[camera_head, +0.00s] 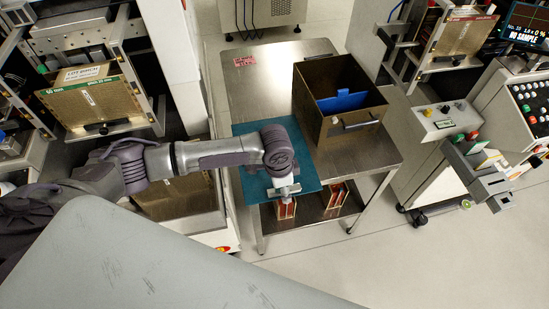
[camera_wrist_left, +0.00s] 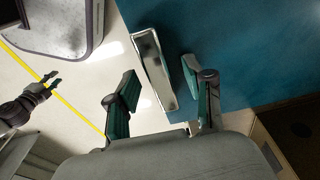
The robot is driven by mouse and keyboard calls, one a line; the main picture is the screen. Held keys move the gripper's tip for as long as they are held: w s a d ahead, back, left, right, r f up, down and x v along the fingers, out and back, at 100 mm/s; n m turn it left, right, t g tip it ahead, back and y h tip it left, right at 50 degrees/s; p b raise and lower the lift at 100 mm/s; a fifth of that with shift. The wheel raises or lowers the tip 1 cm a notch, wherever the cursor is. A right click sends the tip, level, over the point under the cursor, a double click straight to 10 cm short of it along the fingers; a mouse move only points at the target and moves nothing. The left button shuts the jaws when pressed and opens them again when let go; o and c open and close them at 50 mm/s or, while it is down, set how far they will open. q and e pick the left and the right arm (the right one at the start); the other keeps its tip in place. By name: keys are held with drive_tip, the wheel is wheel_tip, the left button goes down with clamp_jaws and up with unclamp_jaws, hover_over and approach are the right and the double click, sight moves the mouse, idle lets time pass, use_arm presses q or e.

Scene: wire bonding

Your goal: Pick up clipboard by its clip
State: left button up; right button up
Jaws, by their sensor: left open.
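The clipboard (camera_head: 252,190) is a teal board lying at the near left corner of the steel cart top. In the left wrist view the board (camera_wrist_left: 230,45) fills the upper right, with its shiny metal clip (camera_wrist_left: 153,62) along the edge. My left gripper (camera_head: 286,190) is over the board's near edge and hides the clip in the head view. In the left wrist view my left gripper (camera_wrist_left: 160,80) is open, one finger on each side of the clip, not closed on it. My right gripper (camera_wrist_left: 50,84) appears small at the left, its fingers apart and empty.
A brown open box (camera_head: 340,122) with a blue item inside stands close to the right of the clipboard. A pink label (camera_head: 244,61) lies on the steel cart top (camera_head: 262,88). Red-and-white magazines (camera_head: 335,196) sit on the lower shelf. Machines flank the cart.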

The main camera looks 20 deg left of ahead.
use_arm(q)
clamp_jaws()
idle(0.5)
